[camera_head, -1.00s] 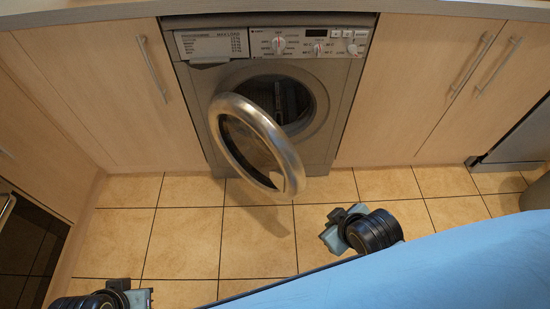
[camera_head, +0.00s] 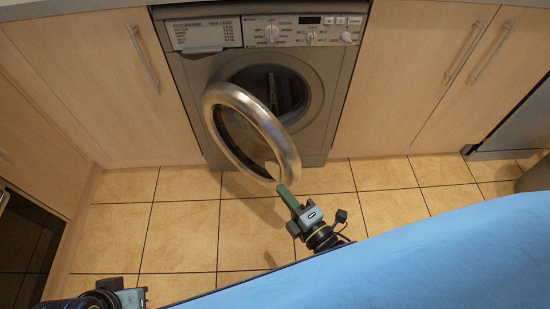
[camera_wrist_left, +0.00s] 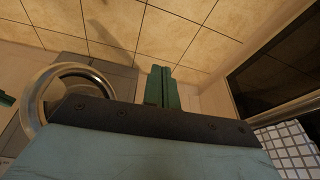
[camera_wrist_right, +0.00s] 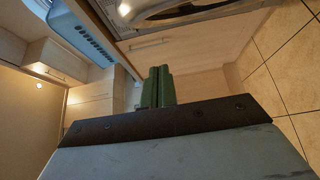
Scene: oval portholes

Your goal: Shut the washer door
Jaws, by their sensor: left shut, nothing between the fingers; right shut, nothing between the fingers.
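The washer (camera_head: 205,84) stands between the cabinets. Its round door (camera_head: 285,143), a silver ring with dark glass, hangs wide open in front of the dark drum opening (camera_head: 270,90). My right gripper (camera_head: 282,188) is shut and empty, its green fingertips at the lower right edge of the door ring; I cannot tell whether they touch. In the right wrist view its shut fingers (camera_wrist_right: 158,88) show, with part of the door (camera_wrist_right: 160,8) at the top. My left gripper (camera_head: 140,297) is low at the left, apart from the door. Its fingers (camera_wrist_left: 162,88) are shut and empty in the left wrist view.
Wooden cabinets (camera_head: 95,85) flank the washer on both sides. A dark-fronted appliance (camera_head: 25,235) stands at the left. Tiled floor (camera_head: 180,220) is clear in front of the washer. A blue surface (camera_head: 430,260) fills the lower right.

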